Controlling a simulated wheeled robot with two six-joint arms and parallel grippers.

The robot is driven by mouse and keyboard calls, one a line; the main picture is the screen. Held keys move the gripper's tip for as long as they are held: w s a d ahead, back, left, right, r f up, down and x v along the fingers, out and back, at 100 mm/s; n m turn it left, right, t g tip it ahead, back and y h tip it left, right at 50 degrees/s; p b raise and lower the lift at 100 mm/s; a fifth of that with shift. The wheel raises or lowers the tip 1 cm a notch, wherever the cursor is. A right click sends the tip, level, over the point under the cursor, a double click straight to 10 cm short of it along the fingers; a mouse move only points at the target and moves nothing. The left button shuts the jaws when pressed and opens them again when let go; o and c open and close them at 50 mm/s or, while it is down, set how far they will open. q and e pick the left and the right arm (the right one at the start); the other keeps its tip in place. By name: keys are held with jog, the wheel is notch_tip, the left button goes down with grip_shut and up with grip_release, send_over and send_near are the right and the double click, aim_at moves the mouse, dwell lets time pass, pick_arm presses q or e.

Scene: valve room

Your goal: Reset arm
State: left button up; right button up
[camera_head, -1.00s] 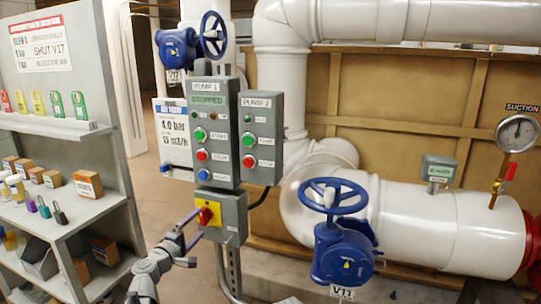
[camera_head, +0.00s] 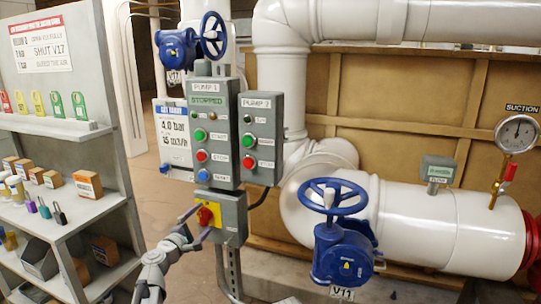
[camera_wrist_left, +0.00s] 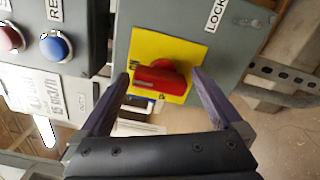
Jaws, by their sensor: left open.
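My left gripper (camera_head: 193,224) is open at the small grey box under the pump panels. In the left wrist view its two fingers (camera_wrist_left: 160,82) stand either side of a red rotary handle (camera_wrist_left: 160,77) on a yellow plate (camera_wrist_left: 170,47). The red handle (camera_head: 206,216) and yellow plate (camera_head: 215,204) also show in the head view. The handle lies roughly across the gap between the fingers; I cannot tell whether they touch it. My right gripper is not in view.
The Pump 1 panel (camera_head: 210,112) and Pump 2 panel (camera_head: 259,123) hang above the box. A blue valve wheel (camera_head: 333,198) on a white pipe stands to the right. A shelf (camera_head: 90,215) with padlocks and small boxes stands to the left.

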pick_arm(q)
jog(key=n, duration=0.4)
jog(key=shift+a, duration=0.1)
jog(key=n, duration=0.3)
jog(key=shift+a+r+n, duration=0.1)
jog(key=shift+n, duration=0.2)
jog(key=n, duration=0.6)
jog(key=shift+w+a, duration=0.1)
jog(key=shift+a, duration=0.05)
jog(key=shift+s, duration=0.2)
